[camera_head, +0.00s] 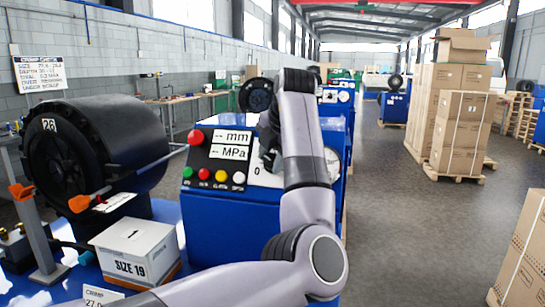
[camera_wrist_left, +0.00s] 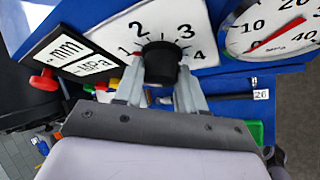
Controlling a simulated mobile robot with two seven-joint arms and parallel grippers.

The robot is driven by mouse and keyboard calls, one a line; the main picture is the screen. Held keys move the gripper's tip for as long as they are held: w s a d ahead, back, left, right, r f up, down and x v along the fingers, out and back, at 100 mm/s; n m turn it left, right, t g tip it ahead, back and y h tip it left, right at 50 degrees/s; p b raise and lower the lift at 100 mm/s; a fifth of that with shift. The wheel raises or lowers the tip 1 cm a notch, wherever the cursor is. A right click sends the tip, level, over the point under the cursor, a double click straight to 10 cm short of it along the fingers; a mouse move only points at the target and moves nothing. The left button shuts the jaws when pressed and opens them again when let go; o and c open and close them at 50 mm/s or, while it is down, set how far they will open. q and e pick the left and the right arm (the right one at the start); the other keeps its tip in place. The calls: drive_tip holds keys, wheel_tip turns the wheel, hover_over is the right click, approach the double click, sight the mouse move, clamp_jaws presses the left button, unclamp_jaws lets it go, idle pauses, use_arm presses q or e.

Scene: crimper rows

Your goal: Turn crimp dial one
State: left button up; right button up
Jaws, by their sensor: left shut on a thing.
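The crimp dial is a black knob (camera_wrist_left: 161,62) on a white plate (camera_wrist_left: 160,28) numbered 1 to 4 in the left wrist view. A small red mark shows at the knob's left side, close to the 1. My left gripper (camera_wrist_left: 160,82) has one finger on each side of the knob and is shut on it. In the head view my left gripper (camera_head: 268,138) is in front of the blue machine's panel (camera_head: 222,158), and my arm hides the knob and most of the dial plate. Only a 0 shows at the plate's left. My right gripper is out of view.
A red button (camera_head: 195,137) and small coloured buttons sit left of the dial. A pressure gauge (camera_wrist_left: 275,28) is right of it. A black crimper head (camera_head: 95,150) and a white SIZE 19 box (camera_head: 135,248) stand at left. Pallets of cartons (camera_head: 460,130) stand right; the floor between is clear.

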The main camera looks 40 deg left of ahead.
use_arm(q)
drive_tip(key=o, duration=1.1)
drive_tip(key=shift+w+f, duration=0.1)
drive_tip(key=shift+w, duration=0.05)
drive_tip(key=shift+c, duration=0.2)
drive_tip(key=v, duration=0.7)
drive_tip(key=shift+b, duration=0.35)
